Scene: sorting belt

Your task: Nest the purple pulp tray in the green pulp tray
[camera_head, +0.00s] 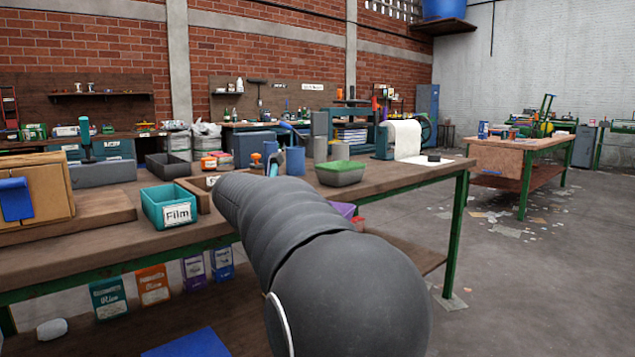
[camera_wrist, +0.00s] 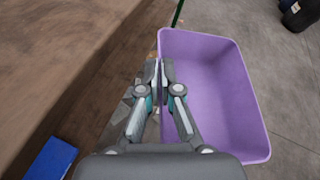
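The purple pulp tray (camera_wrist: 222,85) fills the right of the wrist view, open side toward the camera. My gripper (camera_wrist: 159,68) is shut on its left wall, with one finger outside and one inside. In the head view a small part of the purple tray (camera_head: 344,209) shows past my arm, off the table's front edge; my gripper is hidden there. The green pulp tray (camera_head: 340,165) is on the table, right of the arm. Its green upper part sits on or in a dark grey tray-like body (camera_head: 341,178); I cannot tell how deep.
A teal bin marked Film (camera_head: 170,206) and a dark grey bin (camera_head: 168,166) stand on the table left of my arm. A blue cylinder (camera_head: 295,161) and a white roll (camera_head: 404,139) stand near the green tray. Boxes (camera_head: 152,285) sit on the lower shelf. Floor at right is open.

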